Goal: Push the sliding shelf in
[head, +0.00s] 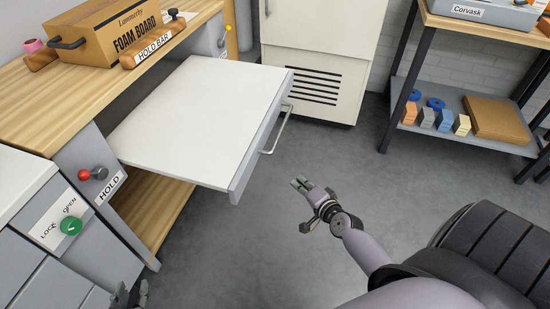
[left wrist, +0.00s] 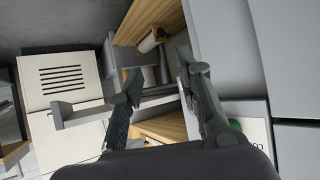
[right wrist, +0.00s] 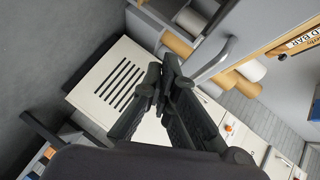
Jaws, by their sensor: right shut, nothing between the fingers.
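The sliding shelf (head: 205,105) is a flat white board pulled well out of the wooden workbench, with a grey front edge and a bar handle (head: 276,131). The handle also shows in the right wrist view (right wrist: 214,61). My right gripper (head: 303,184) is shut and empty, in front of and apart from the shelf's near front corner; its closed fingers show in the right wrist view (right wrist: 168,78). My left gripper (head: 131,296) is low at the bottom edge of the head view, mostly cut off. In the left wrist view its fingers (left wrist: 158,78) are apart with nothing gripped.
A foam board box (head: 125,32) and a hold bar (head: 153,42) lie on top. A white cabinet (head: 319,55) stands behind. Floor before the shelf is clear.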

